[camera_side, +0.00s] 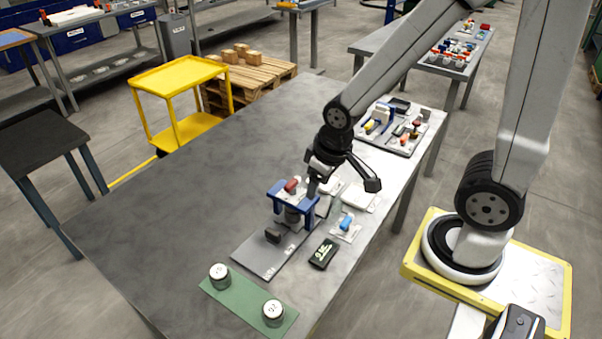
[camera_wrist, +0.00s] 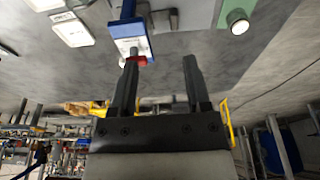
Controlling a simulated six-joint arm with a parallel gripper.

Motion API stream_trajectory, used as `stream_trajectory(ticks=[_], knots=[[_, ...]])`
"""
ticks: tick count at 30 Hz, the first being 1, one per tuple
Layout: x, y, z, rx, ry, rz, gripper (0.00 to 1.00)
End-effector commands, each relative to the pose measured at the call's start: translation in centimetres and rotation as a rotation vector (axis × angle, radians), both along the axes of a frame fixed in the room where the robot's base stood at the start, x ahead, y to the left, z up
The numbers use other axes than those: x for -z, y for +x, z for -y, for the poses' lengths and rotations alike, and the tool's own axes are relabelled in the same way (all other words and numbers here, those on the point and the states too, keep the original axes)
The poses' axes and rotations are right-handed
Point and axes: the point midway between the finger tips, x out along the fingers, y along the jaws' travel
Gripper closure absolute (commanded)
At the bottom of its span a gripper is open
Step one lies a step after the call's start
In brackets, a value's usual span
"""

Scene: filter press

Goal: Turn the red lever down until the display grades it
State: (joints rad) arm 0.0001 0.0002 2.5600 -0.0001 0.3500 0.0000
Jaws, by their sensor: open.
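The press has a blue frame (camera_side: 293,207) and stands on a grey base plate (camera_side: 258,250). Its red lever (camera_side: 292,185) is at the top of the frame. In the wrist view, the blue frame (camera_wrist: 132,27) is at the top left and the red lever (camera_wrist: 139,61) shows beside the left fingertip. My gripper (camera_side: 312,188) is just right of the lever in the side view. In the wrist view my gripper (camera_wrist: 159,62) has its fingers apart, with nothing held between them; contact with the lever cannot be told. The black display (camera_side: 323,253) with green characters lies right of the base plate; its text is unreadable.
Two lidded jars (camera_side: 219,274) (camera_side: 273,312) stand on a green mat (camera_side: 248,306) at the front. A small tray with a blue part (camera_side: 346,225) and a white device (camera_side: 361,196) lie right of the press. The table (camera_side: 190,190) is clear on the left.

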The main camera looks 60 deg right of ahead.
Motion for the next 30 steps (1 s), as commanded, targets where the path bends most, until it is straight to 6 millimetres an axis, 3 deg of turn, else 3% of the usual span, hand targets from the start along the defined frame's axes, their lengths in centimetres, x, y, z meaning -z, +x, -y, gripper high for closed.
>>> stream_trajectory(ticks=[11,30], knots=[[0.0,1.3,0.5,0.141,0.028,-0.021,0.38],[0.7,8.3,4.2,1.079,0.156,-0.142,0.38]])
